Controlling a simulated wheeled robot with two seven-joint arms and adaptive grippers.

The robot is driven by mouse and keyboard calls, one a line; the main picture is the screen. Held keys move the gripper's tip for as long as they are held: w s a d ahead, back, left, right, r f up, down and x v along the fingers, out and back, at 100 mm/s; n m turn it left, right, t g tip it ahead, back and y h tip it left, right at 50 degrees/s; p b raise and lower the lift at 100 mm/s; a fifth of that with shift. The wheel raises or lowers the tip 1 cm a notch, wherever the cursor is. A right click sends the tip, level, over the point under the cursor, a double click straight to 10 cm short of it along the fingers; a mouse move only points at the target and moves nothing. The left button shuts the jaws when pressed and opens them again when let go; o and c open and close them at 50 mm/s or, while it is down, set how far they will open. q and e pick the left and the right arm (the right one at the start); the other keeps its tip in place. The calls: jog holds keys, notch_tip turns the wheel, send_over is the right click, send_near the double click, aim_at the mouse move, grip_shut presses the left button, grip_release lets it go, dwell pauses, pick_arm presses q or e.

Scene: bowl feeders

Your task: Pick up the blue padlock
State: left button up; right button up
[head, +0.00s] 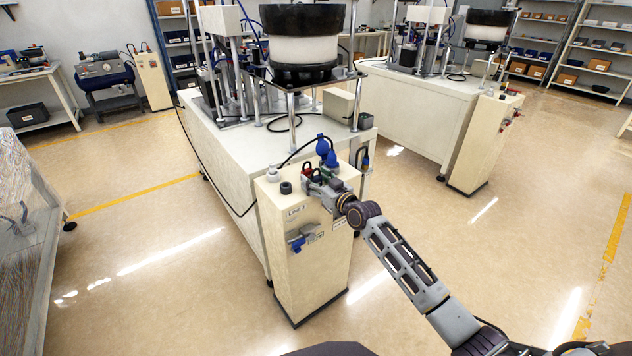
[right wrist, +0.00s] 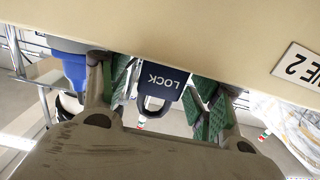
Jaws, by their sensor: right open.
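The blue padlock (right wrist: 160,80) is dark blue with LOCK on its face. In the right wrist view it appears upside down, shackle toward the bottom of the picture, at the edge of the beige cabinet. My right gripper (right wrist: 162,92) is open, with a green-padded finger on each side of the padlock and a gap on both sides. In the head view my right gripper (head: 314,184) is at the top of the cabinet; I cannot clearly make out the blue padlock there. My left gripper is not in view.
The beige cabinet (head: 304,262) carries a LINE 2 label and a blue-handled fitting (head: 298,243) on its front. A red item (head: 308,168) and blue connectors (head: 325,150) are close to the gripper. A feeder table (head: 225,150) stands behind.

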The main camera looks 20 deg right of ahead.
dwell(0.3)
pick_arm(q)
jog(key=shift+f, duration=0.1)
pick_arm(e)
jog(key=c, duration=1.2)
jog(key=shift+r, duration=0.2)
